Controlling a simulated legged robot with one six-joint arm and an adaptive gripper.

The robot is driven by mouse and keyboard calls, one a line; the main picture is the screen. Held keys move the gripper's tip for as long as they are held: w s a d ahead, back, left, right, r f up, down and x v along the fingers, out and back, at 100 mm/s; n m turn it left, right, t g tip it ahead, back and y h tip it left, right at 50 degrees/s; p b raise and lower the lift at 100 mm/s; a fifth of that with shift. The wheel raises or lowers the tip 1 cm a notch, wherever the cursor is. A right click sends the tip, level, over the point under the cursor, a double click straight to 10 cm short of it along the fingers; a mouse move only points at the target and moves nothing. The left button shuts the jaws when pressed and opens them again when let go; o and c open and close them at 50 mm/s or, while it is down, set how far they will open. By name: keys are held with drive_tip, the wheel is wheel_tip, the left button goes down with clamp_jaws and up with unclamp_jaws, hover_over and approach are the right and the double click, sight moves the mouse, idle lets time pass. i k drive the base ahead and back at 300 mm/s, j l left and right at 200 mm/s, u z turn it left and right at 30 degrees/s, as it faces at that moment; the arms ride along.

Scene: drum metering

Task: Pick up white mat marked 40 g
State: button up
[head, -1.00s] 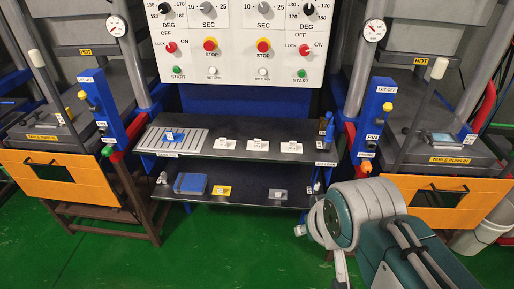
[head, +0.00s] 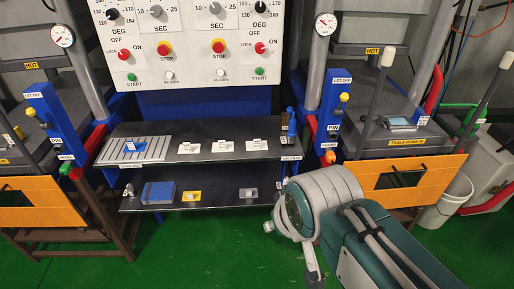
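Three small white mats lie in a row on the dark upper shelf: a left one (head: 189,148), a middle one (head: 221,146) and a right one (head: 257,144). Each carries a small marking, too small to read, so I cannot tell which is marked 40 g. My gripper (head: 291,252) shows only in part, below the rounded end of my arm at the lower right. It is in front of the shelves and apart from the mats. Its fingers are mostly hidden, and I cannot tell whether it is open or shut.
A slatted metal tray (head: 152,155) with a blue item (head: 134,146) is left of the mats. The lower shelf holds a blue block (head: 159,193), a yellow item (head: 191,197) and a grey item (head: 248,193). Presses with orange guards (head: 405,180) flank the shelves. Green floor is clear in front.

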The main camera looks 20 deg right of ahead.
sight(186, 149)
drive_tip(key=i+j+z, duration=0.25)
drive_tip(key=i+j, duration=0.45)
drive_tip(key=i+j+z, duration=0.25)
drive_tip(key=i+j, duration=0.45)
drive_tip(key=j, duration=0.15)
